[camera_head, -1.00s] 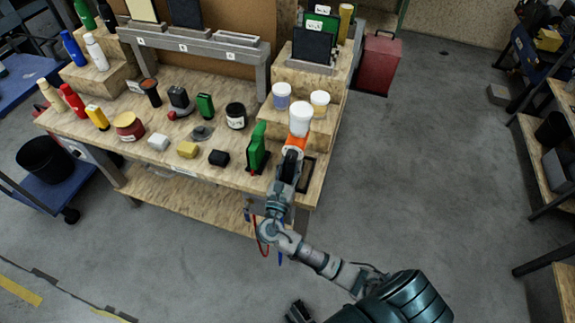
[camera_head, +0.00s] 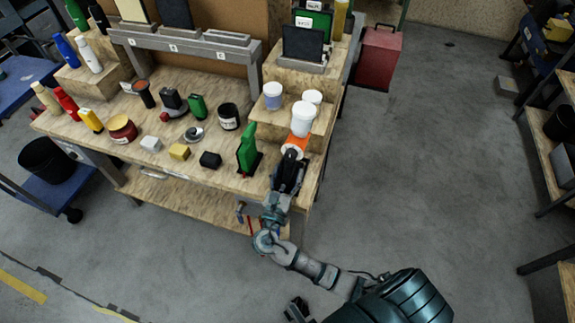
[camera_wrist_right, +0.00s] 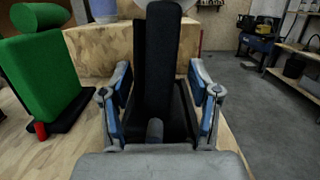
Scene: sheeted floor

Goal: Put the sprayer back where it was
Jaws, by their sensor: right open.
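The sprayer has a white cup (camera_head: 303,118) on top, an orange body (camera_head: 296,143) and a black handle. It is near the right front corner of the workbench. My right gripper (camera_head: 285,182) is at the sprayer's near side. In the right wrist view, the upright black handle (camera_wrist_right: 158,60) is between the spread fingers of the gripper (camera_wrist_right: 160,105), with gaps on both sides. My left gripper is not clearly seen.
A green tool (camera_head: 247,150) on a black base stands just left of the sprayer, also in the wrist view (camera_wrist_right: 42,75). White-lidded jars (camera_head: 272,95) stand on a wooden riser behind. Several small items fill the bench (camera_head: 225,185) to the left. Floor (camera_head: 400,180) is free on the right.

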